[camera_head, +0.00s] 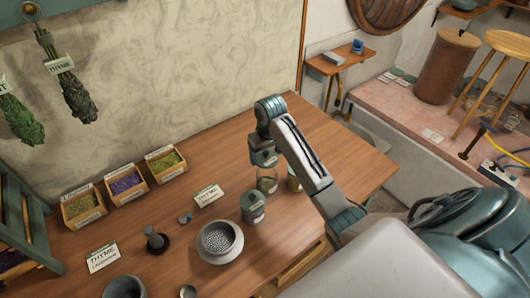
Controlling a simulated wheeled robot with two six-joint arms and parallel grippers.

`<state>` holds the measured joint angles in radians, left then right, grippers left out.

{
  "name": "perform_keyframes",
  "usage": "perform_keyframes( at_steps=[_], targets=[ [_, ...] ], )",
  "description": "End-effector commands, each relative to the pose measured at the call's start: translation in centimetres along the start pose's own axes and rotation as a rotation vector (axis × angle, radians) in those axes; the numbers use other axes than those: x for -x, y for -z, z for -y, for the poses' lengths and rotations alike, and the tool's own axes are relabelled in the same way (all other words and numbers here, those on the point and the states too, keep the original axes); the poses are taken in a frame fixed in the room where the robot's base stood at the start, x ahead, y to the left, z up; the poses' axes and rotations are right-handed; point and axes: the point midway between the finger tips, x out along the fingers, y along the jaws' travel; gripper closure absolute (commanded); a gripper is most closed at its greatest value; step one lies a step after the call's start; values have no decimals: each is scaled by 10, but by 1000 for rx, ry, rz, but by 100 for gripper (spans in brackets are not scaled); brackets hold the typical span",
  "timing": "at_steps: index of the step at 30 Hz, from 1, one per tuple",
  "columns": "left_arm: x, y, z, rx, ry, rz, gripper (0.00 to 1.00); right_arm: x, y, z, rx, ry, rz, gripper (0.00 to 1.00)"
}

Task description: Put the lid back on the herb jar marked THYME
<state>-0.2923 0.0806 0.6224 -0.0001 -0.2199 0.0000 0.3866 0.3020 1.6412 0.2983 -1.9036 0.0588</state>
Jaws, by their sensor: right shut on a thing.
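My right gripper (263,160) points down just above an open-looking glass jar (267,184) with green contents. It is shut on a small dark thing, apparently the lid, mostly hidden by the fingers. A second jar (253,208) with a label and a greenish top stands in front of it. A third jar (294,182) stands to its right, partly behind my arm. The writing on the jars is too small to read. A card marked THYME (102,257) stands at the front left. My left gripper is not in view.
A grey strainer bowl (219,242), a small round blue-grey piece (185,218), a dark mortar-like piece (155,242) and a card (208,195) stand left of the jars. Herb boxes (125,185) line the wall. The table (345,160) is clear at the right.

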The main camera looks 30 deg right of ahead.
Motion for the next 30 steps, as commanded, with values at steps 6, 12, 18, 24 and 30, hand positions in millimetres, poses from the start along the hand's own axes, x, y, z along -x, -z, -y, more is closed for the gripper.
perform_keyframes(
  at_steps=[6,12,18,24,30],
  targets=[
    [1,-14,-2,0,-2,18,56,-14,-2,0,0,0,2,48],
    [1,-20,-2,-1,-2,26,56,-34,-5,0,-1,0,3,48],
    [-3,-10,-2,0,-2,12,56,-51,-7,0,-1,0,2,48],
    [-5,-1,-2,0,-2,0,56,-61,-8,0,0,0,1,48],
    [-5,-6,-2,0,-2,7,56,-63,-8,0,0,0,1,48]
  ],
)
